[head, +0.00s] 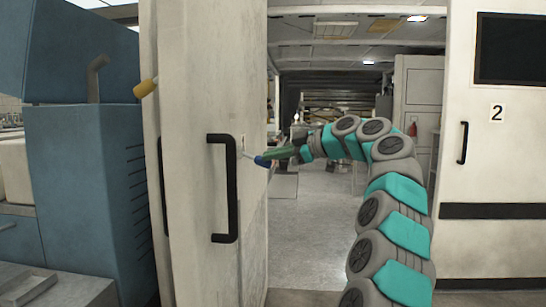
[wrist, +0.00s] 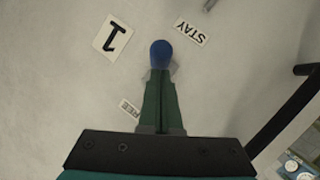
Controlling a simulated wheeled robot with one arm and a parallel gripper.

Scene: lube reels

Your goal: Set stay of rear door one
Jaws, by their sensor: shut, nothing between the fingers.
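The door (head: 190,40) stands open on the left in the head view, with a long black handle (head: 232,190). A lever with a blue knob (head: 262,161) sticks out from its face. In the wrist view the blue knob (wrist: 161,53) lies at the tips of my gripper (wrist: 160,76), between the "STAY" label (wrist: 190,32) and the "FREE" label (wrist: 129,107), nearer "STAY". A "1" plate (wrist: 114,37) is beside it. My gripper's green fingers are together; in the head view my gripper (head: 275,155) reaches the knob from the right. Whether they touch is unclear.
A yellow knob (head: 145,88) sticks out at the door's left edge. A blue cabinet (head: 85,180) stands at far left. A door panel marked "2" (head: 497,180) with a black handle is at right. Open floor (head: 310,240) runs through the doorway between.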

